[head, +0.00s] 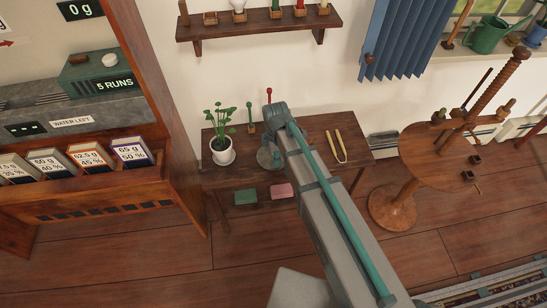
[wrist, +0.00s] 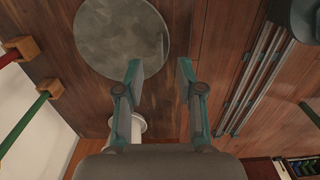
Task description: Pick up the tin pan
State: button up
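The tin pan (wrist: 115,35) is a round, flat grey disc on the brown wooden table. It shows at the top of the wrist view, with its upper edge slightly cut off. My gripper (wrist: 157,66) is open, with nothing between its two teal fingers. The left fingertip overlaps the pan's lower right edge in the picture; the right fingertip is over wood. I cannot tell the height of the fingers above the pan.
A potted plant (head: 220,149) stands on the table (head: 310,127) to the left, its white pot partly behind my gripper in the wrist view. Green (head: 250,115) and red (head: 269,96) upright sticks stand near the wall. Brass tongs (head: 336,146) lie to the right.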

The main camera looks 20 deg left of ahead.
jog(key=shift+f+p, duration=0.45)
jog(key=shift+f, duration=2.25)
grip_shut()
